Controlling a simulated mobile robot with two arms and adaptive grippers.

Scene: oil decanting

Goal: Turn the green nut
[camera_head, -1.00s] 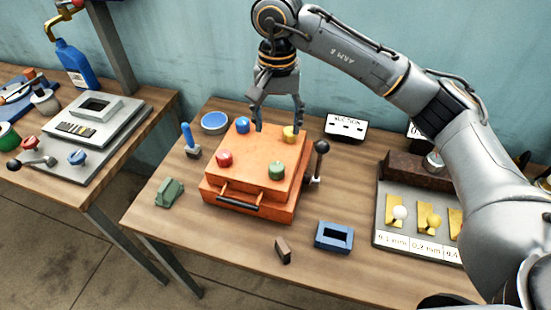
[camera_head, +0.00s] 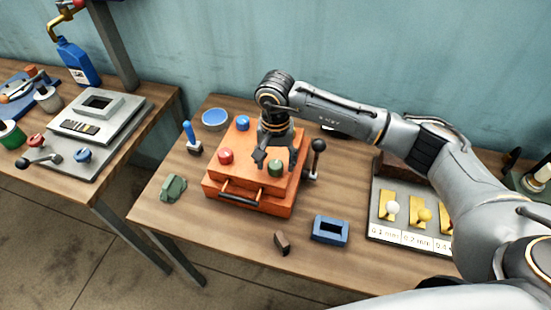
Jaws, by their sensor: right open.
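The green nut (camera_head: 275,168) sits on top of the orange box (camera_head: 229,168), near its front right corner. My right gripper (camera_head: 276,160) is open and points down just over the green nut, with its fingers close around or just behind it. I cannot tell whether they touch it. A red nut (camera_head: 226,156) and a blue nut (camera_head: 242,123) show on the box to the left. The yellow nut is hidden behind my right gripper and arm. My left gripper is not in view.
A black-knobbed lever (camera_head: 318,146) stands at the box's right side. A blue frame block (camera_head: 330,230), a small brown block (camera_head: 281,242) and a green part (camera_head: 173,187) lie on the table. A plate with yellow gauges (camera_head: 388,206) is on the right.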

